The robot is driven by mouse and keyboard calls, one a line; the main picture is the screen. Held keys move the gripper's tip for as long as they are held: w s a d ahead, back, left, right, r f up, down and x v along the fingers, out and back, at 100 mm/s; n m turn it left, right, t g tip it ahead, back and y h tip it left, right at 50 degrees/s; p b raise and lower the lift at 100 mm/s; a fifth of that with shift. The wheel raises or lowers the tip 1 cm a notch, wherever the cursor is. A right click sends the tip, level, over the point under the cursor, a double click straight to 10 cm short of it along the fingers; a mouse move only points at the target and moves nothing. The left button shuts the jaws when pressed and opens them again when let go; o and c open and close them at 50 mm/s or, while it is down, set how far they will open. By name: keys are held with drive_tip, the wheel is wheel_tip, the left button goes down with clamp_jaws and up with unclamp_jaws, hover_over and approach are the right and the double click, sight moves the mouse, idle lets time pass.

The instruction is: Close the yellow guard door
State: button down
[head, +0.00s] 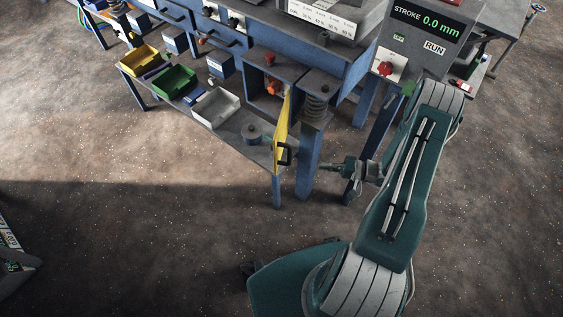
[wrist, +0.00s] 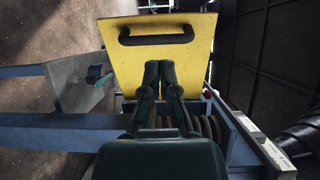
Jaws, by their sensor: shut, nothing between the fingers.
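The yellow guard door (head: 281,137) stands open, swung out from the blue frame and seen nearly edge-on in the head view. Its black handle (head: 287,153) is on the side facing my arm. In the wrist view the yellow door (wrist: 170,65) fills the upper middle, with the black handle (wrist: 156,39) near its top edge. My gripper (head: 324,167) is to the right of the door in the head view, pointing at it. In the wrist view my gripper (wrist: 162,64) has its fingers together and empty, in front of the panel below the handle. Whether they touch it I cannot tell.
Left of the door is an open compartment (head: 263,101) with orange parts inside. A spring (head: 317,104) stands right of it. A shelf holds yellow (head: 139,60), green (head: 174,80) and white (head: 216,107) bins. A control box (head: 414,49) stands above. The floor in front is clear.

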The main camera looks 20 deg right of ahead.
sight(276, 159)
drive_tip(key=shift+t, duration=0.4)
drive_tip(key=x, duration=0.9)
drive_tip(key=f+x, duration=0.1)
drive_tip(key=x, duration=0.3)
drive_tip(key=shift+w+a, duration=0.1)
drive_tip(key=shift+a, duration=0.15)
drive_tip(key=shift+m, duration=0.3)
